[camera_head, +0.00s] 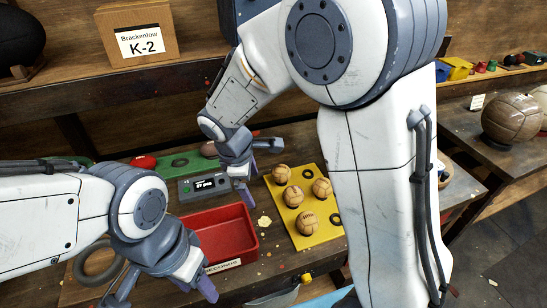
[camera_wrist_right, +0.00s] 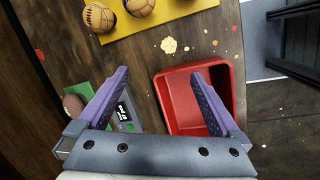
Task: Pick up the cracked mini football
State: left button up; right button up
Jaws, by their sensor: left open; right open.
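Several small tan balls sit on a yellow mat (camera_head: 318,239) in the head view: a back ball (camera_head: 281,174), a right ball (camera_head: 322,187), a middle ball (camera_head: 293,196) and a front ball (camera_head: 307,223). I cannot tell which is cracked. The right wrist view shows two balls at its top edge, one ball (camera_wrist_right: 99,17) with dark seams and another ball (camera_wrist_right: 138,7) cut off. My right gripper (camera_head: 259,173) is open and empty, left of the mat; its fingers (camera_wrist_right: 160,75) spread in the wrist view. My left gripper (camera_head: 160,296) is open and empty at the lower left.
A red tray (camera_head: 217,236) lies between my grippers, left of the mat. A grey device with a display (camera_head: 204,185) and a green mat (camera_head: 180,161) lie behind it. Dark rings lie on and beside the yellow mat. A larger brown ball (camera_head: 511,118) stands on the right table.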

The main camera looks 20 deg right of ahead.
aim_at(279, 169)
jog(key=w+d+f+n+p, duration=0.1)
jog(key=w+d+f, duration=0.1)
jog(key=w+d, duration=0.1)
jog(key=w+d+f+n+h, duration=0.1)
jog(key=w+d+f+n, duration=0.1)
jog(key=w, duration=0.3)
jog(key=w+d+f+n+p, duration=0.1)
jog(key=w+d+f, duration=0.3)
jog(key=d, duration=0.1)
jog(key=shift+w+f+n+t+h+p, duration=0.15)
jog(key=shift+w+n+t+h+p, duration=0.15)
jog(key=shift+n+t+h, duration=0.1)
jog(key=p+x, duration=0.1)
jog(key=x, duration=0.4)
jog(key=shift+w+d+f+p, duration=0.1)
jog(key=shift+d+f+p, duration=0.05)
jog(key=shift+d+p, duration=0.15)
jog(key=shift+w+d+f, duration=0.1)
jog(key=shift+f, duration=0.25)
jog(key=shift+c, duration=0.3)
jog(key=c, duration=1.3)
jog(key=shift+o, duration=0.2)
jog(key=shift+r, duration=0.15)
